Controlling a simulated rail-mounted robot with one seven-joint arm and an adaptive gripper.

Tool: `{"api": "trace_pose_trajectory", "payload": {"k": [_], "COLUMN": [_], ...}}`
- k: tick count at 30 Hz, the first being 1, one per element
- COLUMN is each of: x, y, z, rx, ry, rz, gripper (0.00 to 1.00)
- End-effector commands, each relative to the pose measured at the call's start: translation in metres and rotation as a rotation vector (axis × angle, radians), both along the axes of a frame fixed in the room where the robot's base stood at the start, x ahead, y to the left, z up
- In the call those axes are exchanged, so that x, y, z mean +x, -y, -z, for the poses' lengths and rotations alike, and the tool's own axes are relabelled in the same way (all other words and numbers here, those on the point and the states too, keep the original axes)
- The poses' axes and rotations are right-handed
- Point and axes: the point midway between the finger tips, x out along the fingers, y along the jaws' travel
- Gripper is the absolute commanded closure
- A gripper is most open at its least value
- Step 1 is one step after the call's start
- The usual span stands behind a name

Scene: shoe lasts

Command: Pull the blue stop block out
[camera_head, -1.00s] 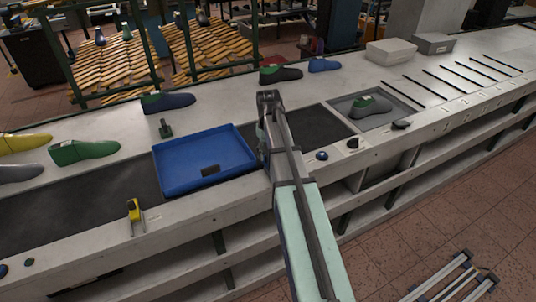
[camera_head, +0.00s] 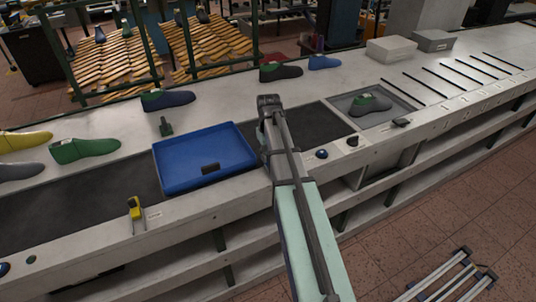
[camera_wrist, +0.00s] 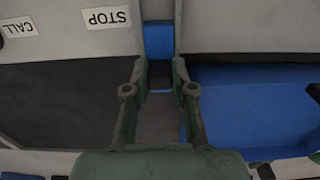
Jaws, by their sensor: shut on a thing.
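The blue stop block (camera_wrist: 158,40) shows in the wrist view as a narrow blue piece in a slot between the grey rail sections, just past my fingertips. My gripper (camera_wrist: 160,76) is shut on it, with one finger on either side. Its lower part between the fingers is in shadow. In the head view my gripper (camera_head: 264,142) points down beside the right end of the blue tray, mostly behind my own arm. The stop block is hidden there.
The blue tray (camera_head: 157,170) sits on the dark belt close to my gripper; its blue floor fills the right of the wrist view. A STOP label (camera_wrist: 106,17) lies near the slot. Dark belt (camera_head: 313,125) is clear to the right. A yellow clamp-like piece (camera_head: 135,208) stands on the front rail.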

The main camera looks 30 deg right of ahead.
Motion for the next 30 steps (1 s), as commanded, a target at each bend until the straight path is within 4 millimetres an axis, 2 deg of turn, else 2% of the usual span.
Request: {"api": "trace_pose_trajectory", "payload": {"k": [7, 9, 17, 18, 19, 20, 30], "x": [-0.047, -0.053, -0.054, -0.054, -0.054, -0.053, -0.051], "y": [-0.001, -0.001, 0.0, 0.0, 0.0, 0.0, 0.0], "z": [0.001, 0.001, 0.001, 0.001, 0.001, 0.001, -0.001], "rx": [0.0, 0.0, 0.001, 0.001, 0.001, 0.001, 0.0], "ry": [-0.001, -0.001, -0.007, -0.008, -0.007, -0.007, -0.002], "rz": [0.002, 0.001, 0.0, 0.0, 0.0, 0.0, 0.0], "gripper": [1.0, 1.0, 1.0, 0.65, 0.54, 0.5, 0.5]}}
